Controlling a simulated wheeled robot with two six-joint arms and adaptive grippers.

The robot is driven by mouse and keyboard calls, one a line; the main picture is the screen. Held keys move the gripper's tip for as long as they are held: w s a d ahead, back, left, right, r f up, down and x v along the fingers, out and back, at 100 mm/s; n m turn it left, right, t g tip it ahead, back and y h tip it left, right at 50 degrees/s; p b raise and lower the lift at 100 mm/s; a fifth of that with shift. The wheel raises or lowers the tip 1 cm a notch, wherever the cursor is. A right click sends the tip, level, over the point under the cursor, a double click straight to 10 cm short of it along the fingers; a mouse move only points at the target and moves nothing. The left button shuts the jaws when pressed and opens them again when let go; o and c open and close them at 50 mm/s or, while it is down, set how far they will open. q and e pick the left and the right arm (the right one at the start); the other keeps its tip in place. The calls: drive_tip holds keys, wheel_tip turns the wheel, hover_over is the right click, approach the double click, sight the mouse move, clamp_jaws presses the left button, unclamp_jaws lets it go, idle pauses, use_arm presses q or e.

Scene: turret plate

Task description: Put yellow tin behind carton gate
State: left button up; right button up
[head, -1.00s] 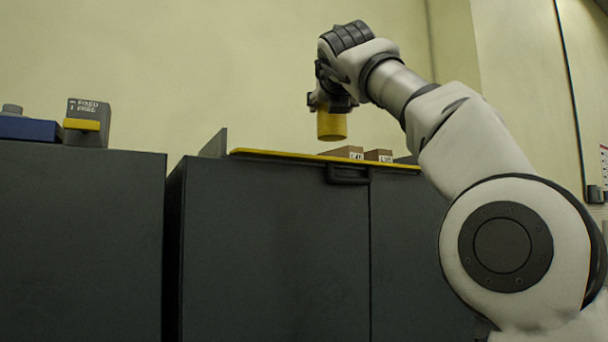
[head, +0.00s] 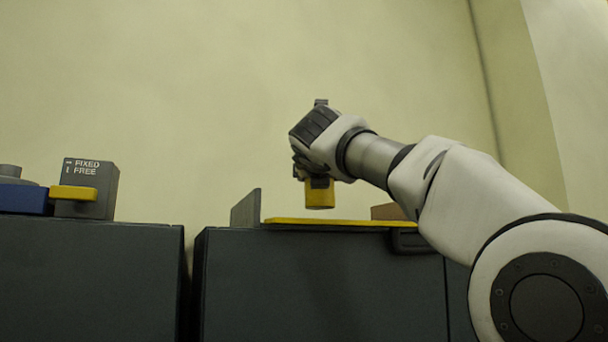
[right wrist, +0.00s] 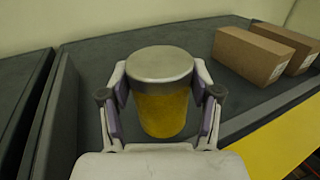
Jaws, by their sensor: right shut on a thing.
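The yellow tin (head: 320,194) has a grey metal lid, which shows in the right wrist view (right wrist: 161,95). My right gripper (head: 318,172) is shut on its sides and holds it upright, low over the cabinet top behind the yellow front strip. Brown cartons (right wrist: 253,55) stand side by side at the right in the right wrist view; one shows in the head view (head: 388,212), right of the tin. The tin is beside them, apart. My left gripper is not in view.
A grey upright panel (head: 246,208) edges the cabinet top at left. A yellow strip (head: 335,222) runs along the front edge. A grey box marked FIXED and FREE (head: 92,180), with a yellow lever, stands on the left cabinet. Bare grey surface (right wrist: 95,60) lies around the tin.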

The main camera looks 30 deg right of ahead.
drive_tip(key=w+f, duration=0.1)
drive_tip(key=w+a+f+p, duration=0.1)
drive_tip(key=w+a+f, duration=0.1)
drive_tip(key=f, duration=0.1)
drive_tip(key=shift+w, duration=0.35)
drive_tip(key=shift+w+d+f, duration=0.2)
drive_tip(key=shift+d, duration=0.05)
drive_tip(key=o, duration=1.5)
drive_tip(key=shift+d, duration=0.1)
drive_tip(key=shift+s+a, duration=0.1)
drive_tip(key=shift+a, duration=0.15)
drive_tip(key=s+b, duration=0.1)
drive_tip(key=b, duration=0.2)
drive_tip(key=s+a+f+b, duration=0.1)
drive_tip(key=b, duration=0.2)
drive_tip(key=shift+a+f+b, duration=0.1)
drive_tip(key=shift+b, duration=0.3)
drive_tip(key=b+v, duration=0.1)
drive_tip(key=v, duration=0.1)
drive_tip(key=r+b+v, duration=0.1)
drive_tip(key=b+v, duration=0.1)
drive_tip(key=shift+a, duration=0.3)
drive_tip(key=shift+s+a+r, duration=0.15)
drive_tip(key=shift+s, duration=0.2)
drive_tip(key=shift+s+r, duration=0.1)
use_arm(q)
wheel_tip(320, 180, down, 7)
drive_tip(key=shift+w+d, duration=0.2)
